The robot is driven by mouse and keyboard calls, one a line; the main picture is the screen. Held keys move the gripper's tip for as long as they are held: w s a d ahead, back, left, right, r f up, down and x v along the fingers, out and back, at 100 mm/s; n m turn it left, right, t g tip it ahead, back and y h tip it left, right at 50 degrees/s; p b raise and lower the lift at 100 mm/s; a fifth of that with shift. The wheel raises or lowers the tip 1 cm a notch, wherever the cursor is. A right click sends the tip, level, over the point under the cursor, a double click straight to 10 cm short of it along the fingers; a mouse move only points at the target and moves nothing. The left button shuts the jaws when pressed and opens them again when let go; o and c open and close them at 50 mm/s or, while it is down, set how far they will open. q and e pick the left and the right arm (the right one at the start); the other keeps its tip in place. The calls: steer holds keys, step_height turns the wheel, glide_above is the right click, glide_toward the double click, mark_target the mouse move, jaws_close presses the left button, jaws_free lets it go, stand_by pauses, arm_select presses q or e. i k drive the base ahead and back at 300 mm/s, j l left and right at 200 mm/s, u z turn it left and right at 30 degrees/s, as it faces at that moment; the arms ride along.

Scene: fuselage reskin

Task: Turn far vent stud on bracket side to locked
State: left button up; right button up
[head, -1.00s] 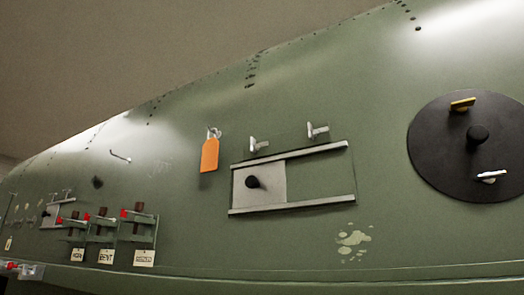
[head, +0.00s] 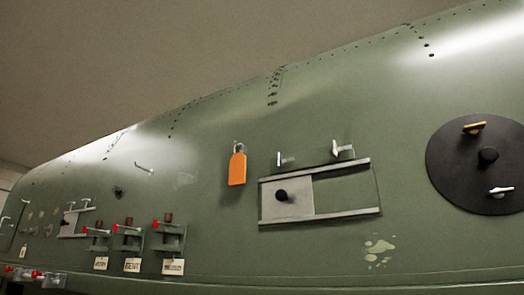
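The green fuselage skin (head: 400,120) fills most of the head view. I cannot tell which stud is the far vent stud. Two pale wing-shaped studs, a left one (head: 282,160) and a right one (head: 341,149), stand above a railed sliding panel (head: 300,205) with a black knob. Three brackets with red-tipped pins stand at the lower left; the middle bracket (head: 128,238) has a tag (head: 132,265) that seems to read VENT. Neither gripper is in view.
Red-and-metal fittings (head: 48,280) sit at the lower left edge. The skin right of the brackets is mostly clear.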

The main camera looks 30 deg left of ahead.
mark_target(281, 162)
steer(key=k+j, duration=0.1)
steer(key=j, duration=0.3)
steer(key=k+j, duration=0.1)
steer(key=j, duration=0.3)
steer(key=k+j, duration=0.1)
steer(key=j, duration=0.3)
steer(key=k+j, duration=0.1)
steer(key=j, duration=0.3)
